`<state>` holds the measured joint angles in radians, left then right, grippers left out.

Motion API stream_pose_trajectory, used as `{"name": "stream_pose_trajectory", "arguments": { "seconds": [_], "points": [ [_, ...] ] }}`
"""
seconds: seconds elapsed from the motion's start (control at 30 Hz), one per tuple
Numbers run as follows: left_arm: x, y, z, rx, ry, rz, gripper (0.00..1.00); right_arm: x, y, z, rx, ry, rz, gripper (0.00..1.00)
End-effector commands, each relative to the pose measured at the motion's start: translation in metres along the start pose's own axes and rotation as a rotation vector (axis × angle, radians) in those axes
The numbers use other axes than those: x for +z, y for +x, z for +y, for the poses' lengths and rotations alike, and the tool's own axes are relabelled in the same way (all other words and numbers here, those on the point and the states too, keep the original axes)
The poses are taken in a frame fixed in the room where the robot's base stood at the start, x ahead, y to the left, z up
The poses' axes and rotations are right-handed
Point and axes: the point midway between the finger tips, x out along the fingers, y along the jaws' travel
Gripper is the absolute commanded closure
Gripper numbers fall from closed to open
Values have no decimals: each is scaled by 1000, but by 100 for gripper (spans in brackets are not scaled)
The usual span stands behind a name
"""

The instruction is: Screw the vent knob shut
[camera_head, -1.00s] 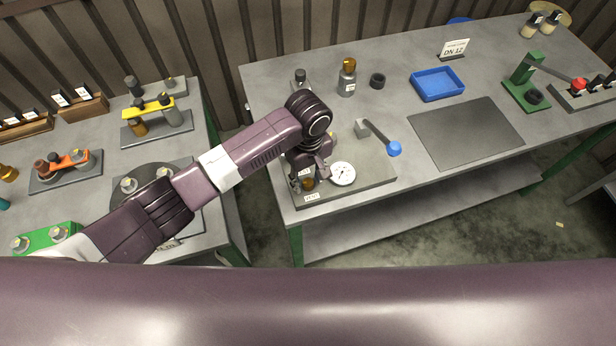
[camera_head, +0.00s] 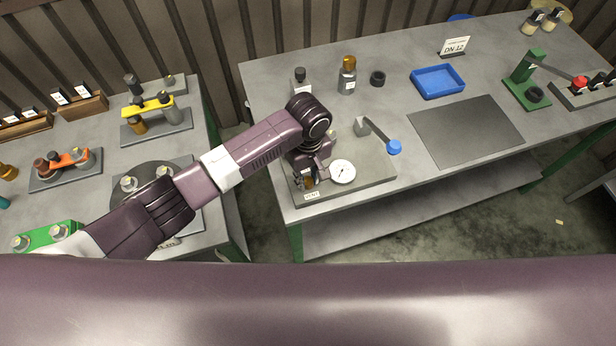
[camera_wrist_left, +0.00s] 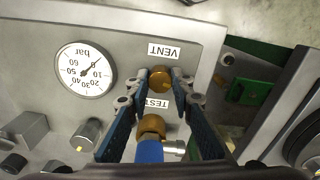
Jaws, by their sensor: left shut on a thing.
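The brass vent knob (camera_wrist_left: 160,79) sits beside the VENT label (camera_wrist_left: 163,51) on the grey panel in the left wrist view. My left gripper (camera_wrist_left: 160,86) is shut on it, one fingertip on each side. In the head view the left gripper (camera_head: 306,181) is over the near left corner of the panel (camera_head: 370,186) and partly hides the knob. A second brass fitting (camera_wrist_left: 151,126) with a blue part below it is by the TEST label (camera_wrist_left: 157,103), between the fingers. My right gripper is not in view.
A lever with a blue end (camera_head: 394,147) stands at the panel's right.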

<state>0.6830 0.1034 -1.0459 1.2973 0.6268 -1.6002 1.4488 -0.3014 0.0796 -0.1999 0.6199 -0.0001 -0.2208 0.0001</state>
Motion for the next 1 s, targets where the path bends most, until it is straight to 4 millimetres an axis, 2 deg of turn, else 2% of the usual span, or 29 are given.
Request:
{"name": "stream_pose_trajectory", "arguments": {
  "seconds": [0.37, 0.6, 1.0],
  "points": [
    [0, -3, 0, -2, 188, 0, 100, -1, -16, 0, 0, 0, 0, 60],
    [0, -2, 0, 0, 408, 0, 100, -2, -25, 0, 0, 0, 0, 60],
    [0, 0, 1, 0, 788, 1, 100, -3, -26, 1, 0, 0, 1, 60]
  ]
}}
